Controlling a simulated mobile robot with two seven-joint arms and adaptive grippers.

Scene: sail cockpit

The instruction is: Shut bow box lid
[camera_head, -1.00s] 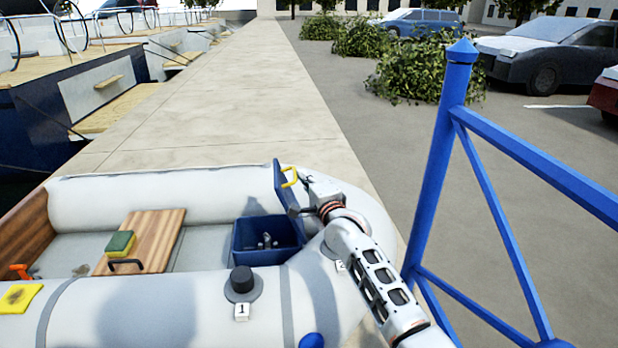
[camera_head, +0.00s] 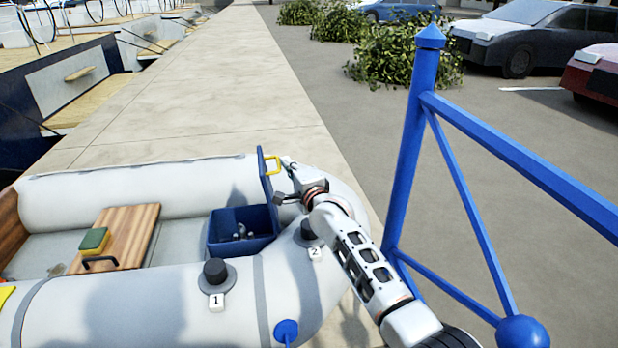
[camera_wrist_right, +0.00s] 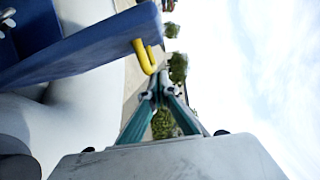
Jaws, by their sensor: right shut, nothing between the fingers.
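The blue bow box (camera_head: 243,228) sits in the bow of the grey inflatable boat, with some metal items inside. Its blue lid (camera_head: 265,176) stands open, roughly upright, on the box's right side. A yellow handle (camera_head: 273,165) is on the lid's right face. My right gripper (camera_head: 282,163) is at the handle, right of the lid. In the right wrist view the lid (camera_wrist_right: 85,45) crosses the upper left, and the handle (camera_wrist_right: 144,55) is just beyond the closed fingertips (camera_wrist_right: 158,85). I cannot tell whether they touch the handle. The left gripper is out of view.
A wooden seat (camera_head: 130,236) with a green and yellow sponge (camera_head: 94,241) is left of the box. Black knobs marked 1 (camera_head: 215,272) and 2 (camera_head: 308,233) sit on the near tube. A blue railing (camera_head: 412,150) stands at right. The quay (camera_head: 235,90) lies behind.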

